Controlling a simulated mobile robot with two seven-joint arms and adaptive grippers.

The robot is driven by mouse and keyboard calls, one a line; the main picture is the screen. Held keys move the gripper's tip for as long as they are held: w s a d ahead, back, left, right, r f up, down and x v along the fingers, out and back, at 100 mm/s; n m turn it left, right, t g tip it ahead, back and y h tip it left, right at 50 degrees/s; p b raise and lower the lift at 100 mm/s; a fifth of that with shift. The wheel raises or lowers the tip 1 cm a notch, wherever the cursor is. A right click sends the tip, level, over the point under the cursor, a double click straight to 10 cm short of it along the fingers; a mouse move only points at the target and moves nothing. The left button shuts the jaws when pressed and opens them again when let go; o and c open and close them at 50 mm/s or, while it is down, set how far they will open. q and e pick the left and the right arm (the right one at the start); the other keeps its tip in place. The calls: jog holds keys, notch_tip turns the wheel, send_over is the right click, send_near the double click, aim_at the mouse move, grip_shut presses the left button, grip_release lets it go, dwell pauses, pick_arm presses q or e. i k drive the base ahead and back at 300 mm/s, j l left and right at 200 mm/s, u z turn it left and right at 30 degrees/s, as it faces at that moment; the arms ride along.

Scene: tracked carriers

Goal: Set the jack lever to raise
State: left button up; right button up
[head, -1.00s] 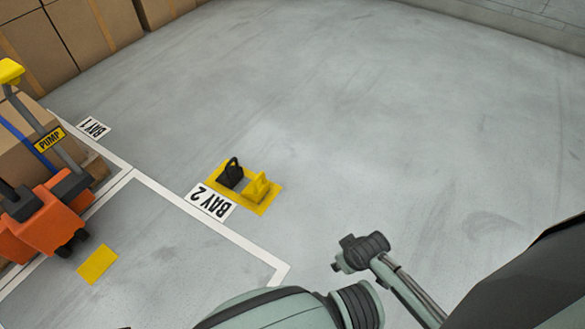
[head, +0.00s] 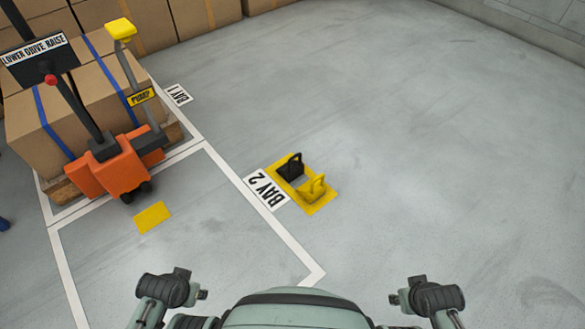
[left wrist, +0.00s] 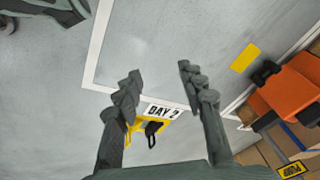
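The orange pallet jack (head: 115,172) stands at the left in the head view, by a pallet loaded with cartons. A dark panel (head: 40,66) on it reads LOWER DRIVE RAISE. A small red knob (head: 50,79) shows just below the lettering; I cannot tell which setting it marks. A grey pump arm with a yellow top (head: 121,29) and a PUMP label rises beside it. My left gripper (head: 203,295) is low in the head view, well away from the jack. Its fingers are spread and empty in the left wrist view (left wrist: 160,70). My right gripper (head: 394,299) is too small to read.
A yellow patch (head: 153,217) lies on the floor near the jack. More cartons (head: 205,12) line the back. The floor at right is clear.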

aim_at(50, 79)
jog(key=k+l+u, duration=0.1)
jog(key=u, duration=1.35)
